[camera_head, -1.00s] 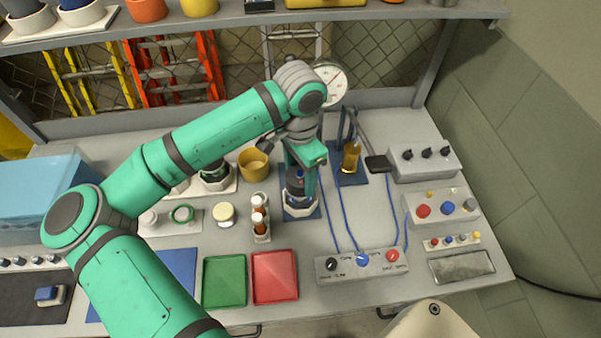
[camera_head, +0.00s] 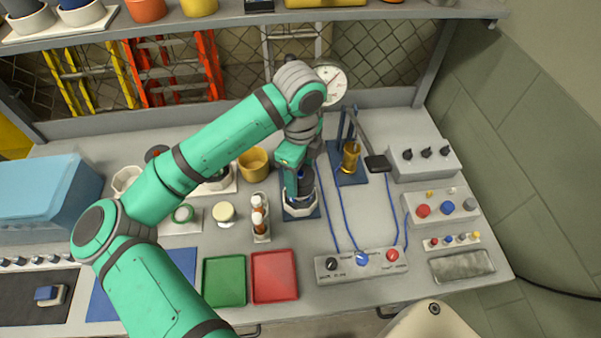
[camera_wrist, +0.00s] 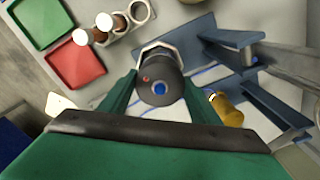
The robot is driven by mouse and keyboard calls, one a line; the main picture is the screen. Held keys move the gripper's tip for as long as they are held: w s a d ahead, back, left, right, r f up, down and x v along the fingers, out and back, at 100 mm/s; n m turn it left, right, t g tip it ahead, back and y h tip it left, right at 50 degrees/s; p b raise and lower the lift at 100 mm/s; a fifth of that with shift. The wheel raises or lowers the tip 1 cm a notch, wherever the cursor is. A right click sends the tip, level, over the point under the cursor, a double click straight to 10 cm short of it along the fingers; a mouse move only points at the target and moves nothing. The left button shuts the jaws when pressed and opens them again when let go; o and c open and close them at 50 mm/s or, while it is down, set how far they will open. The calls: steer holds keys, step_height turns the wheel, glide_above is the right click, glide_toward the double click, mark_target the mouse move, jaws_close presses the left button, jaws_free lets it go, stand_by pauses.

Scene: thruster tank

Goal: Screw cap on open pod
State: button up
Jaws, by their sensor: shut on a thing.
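A dark grey cylinder, the pod (camera_head: 307,188), stands upright in a white many-sided collar (camera_head: 299,208) on a blue plate.
A rack of white-capped vials (camera_head: 259,218) stands just left of the collar. A blue stand with an amber cylinder (camera_head: 350,157) is close on the right. Green (camera_head: 224,281) and red (camera_head: 274,276) trays lie in front, and a control box (camera_head: 361,264) with blue cables sits front right.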

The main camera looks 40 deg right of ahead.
steer(key=o, duration=1.1)
steer(key=shift+c, duration=0.2)
